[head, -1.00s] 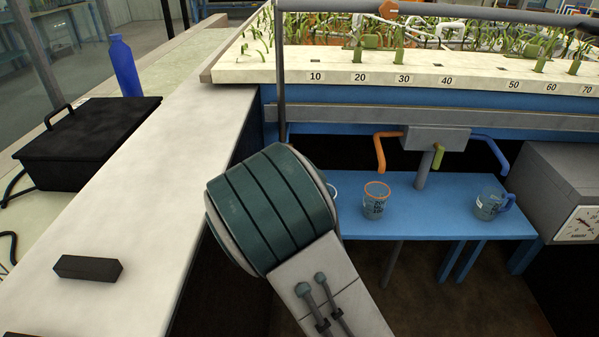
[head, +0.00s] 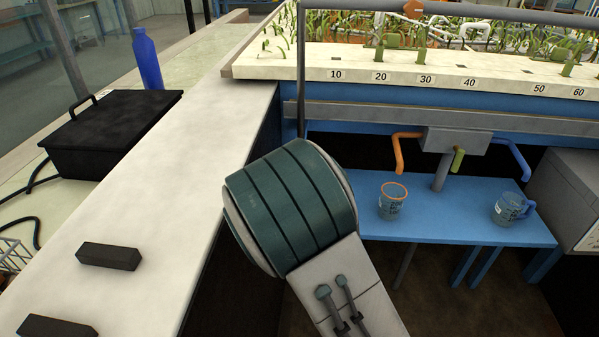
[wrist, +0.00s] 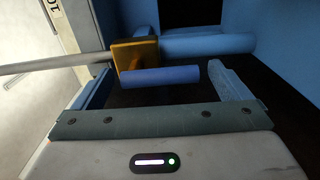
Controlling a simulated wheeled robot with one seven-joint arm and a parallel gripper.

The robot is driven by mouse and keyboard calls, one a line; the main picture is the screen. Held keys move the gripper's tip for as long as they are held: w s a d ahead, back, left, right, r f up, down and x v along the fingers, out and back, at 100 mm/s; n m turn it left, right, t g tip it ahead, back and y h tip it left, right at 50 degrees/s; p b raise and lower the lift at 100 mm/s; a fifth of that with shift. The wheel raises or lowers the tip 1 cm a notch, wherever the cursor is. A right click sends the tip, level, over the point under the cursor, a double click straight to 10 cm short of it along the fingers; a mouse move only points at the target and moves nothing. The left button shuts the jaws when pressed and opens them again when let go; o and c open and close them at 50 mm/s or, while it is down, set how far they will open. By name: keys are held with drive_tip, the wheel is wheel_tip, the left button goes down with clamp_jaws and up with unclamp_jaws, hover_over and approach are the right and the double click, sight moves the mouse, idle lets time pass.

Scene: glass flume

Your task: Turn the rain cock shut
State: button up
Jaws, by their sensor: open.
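In the wrist view a cock with a yellow-orange body (wrist: 133,56) sits on a pipe, grey on the left and pale blue (wrist: 208,45) on the right. A short blue bar (wrist: 160,76), seemingly its handle, lies crosswise in front of the body. I cannot tell for sure that this is the rain cock. My gripper (wrist: 160,70) is open, one finger on either side of the bar's ends. I see no clear contact, and the depth between fingers and bar is uncertain. In the head view my arm's large green-banded joint hides the gripper and this cock.
The planted flume bed (head: 440,68) with numbered marks runs across the right. Below it, an orange-rimmed beaker (head: 392,202) and a blue-handled jug (head: 508,209) stand on a blue bench (head: 455,232). A pale ledge (head: 165,165) with dark blocks lies left, beside a black case (head: 112,130).

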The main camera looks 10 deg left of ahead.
drive_tip(key=s+d+p, duration=0.1)
drive_tip(key=s, duration=1.1)
drive_tip(key=d+r+m+g+y+p, duration=0.1)
drive_tip(key=d+r+m+g+p, duration=0.8)
drive_tip(key=d+r+m+p, duration=0.15)
drive_tip(key=s+d+r+m+g+h+p, duration=0.2)
drive_tip(key=s+d+r+m+g+p, duration=0.4)
drive_tip(key=s+d+r, duration=0.7)
drive_tip(key=s+d+m+p, duration=0.2)
drive_tip(key=s+d, duration=0.1)
drive_tip(key=s, duration=0.1)
drive_tip(key=shift+s+r+h, duration=0.15)
drive_tip(key=shift+r+h, duration=0.1)
drive_tip(key=shift+h, duration=0.05)
drive_tip(key=shift+m, duration=0.25)
